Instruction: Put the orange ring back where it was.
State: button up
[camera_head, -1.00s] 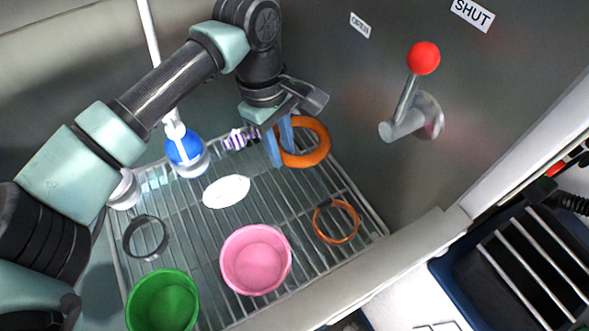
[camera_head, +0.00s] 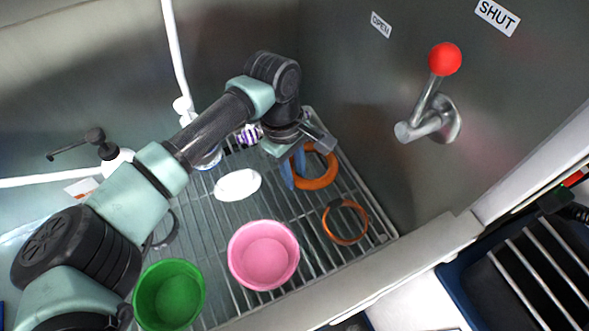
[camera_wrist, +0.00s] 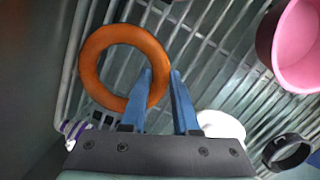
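The thick orange ring (camera_head: 331,170) is at the back right of the wire rack (camera_head: 385,228), near the grey wall. It also shows in the wrist view (camera_wrist: 95,80), lying nearly flat over the bars. My gripper (camera_head: 293,168) points down at the ring's left side in the head view. In the wrist view the blue fingers (camera_wrist: 161,85) stand on either side of the ring's rim and appear closed on it. The ring is at or just above the bars; I cannot tell whether it touches them.
A thin orange-brown band (camera_head: 328,225), a pink bowl (camera_head: 263,256), a green bowl (camera_head: 168,296) and a white oval (camera_head: 238,185) are on the rack. A striped purple item (camera_head: 247,137) is behind my arm. A red-knobbed lever (camera_head: 445,60) sticks out from the right wall.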

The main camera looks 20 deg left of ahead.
jog(key=o, duration=0.5)
jog(key=shift+c, duration=0.2)
notch_tip(320, 180, up, 12)
jog(key=a, duration=0.2)
jog(key=shift+w, duration=0.2)
